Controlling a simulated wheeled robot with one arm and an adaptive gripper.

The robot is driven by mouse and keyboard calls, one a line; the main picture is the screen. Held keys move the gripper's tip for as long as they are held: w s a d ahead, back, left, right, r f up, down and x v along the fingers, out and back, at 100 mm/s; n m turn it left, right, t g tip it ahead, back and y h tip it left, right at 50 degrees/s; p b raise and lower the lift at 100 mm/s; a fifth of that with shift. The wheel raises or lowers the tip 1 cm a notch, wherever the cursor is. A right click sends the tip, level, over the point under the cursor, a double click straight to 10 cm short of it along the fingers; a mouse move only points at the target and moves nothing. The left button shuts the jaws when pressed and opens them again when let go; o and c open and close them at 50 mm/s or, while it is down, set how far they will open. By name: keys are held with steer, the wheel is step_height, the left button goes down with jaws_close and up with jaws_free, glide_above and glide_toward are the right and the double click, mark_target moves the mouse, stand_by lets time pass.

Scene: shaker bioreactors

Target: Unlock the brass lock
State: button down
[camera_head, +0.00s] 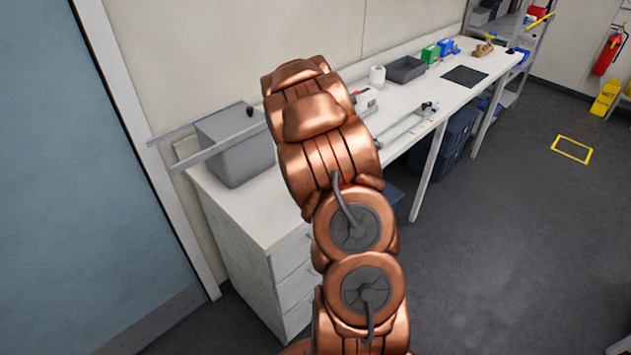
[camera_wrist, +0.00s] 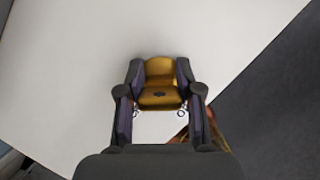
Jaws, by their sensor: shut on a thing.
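The brass lock (camera_wrist: 159,97) shows in the wrist view as a gold-coloured block with a small dark mark on its face. My gripper (camera_wrist: 159,76) is shut on it, with one dark finger against each side. White surface shows around the lock; I cannot tell whether the lock touches it. In the head view my copper arm hides the gripper and the lock. No key can be made out.
A long white bench (camera_head: 265,215) runs along the wall, with a grey box (camera_head: 235,150) at its near end. A dark tray (camera_head: 405,69), a white bottle (camera_head: 377,77) and a black mat (camera_head: 464,76) stand farther along.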

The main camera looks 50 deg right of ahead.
steer(key=shift+s+f, duration=0.1)
steer(key=c, duration=0.7)
jaws_free()
steer(key=shift+a+r, duration=0.1)
steer(key=shift+r, duration=0.5)
steer(key=v, duration=1.1)
steer(key=shift+f, duration=0.1)
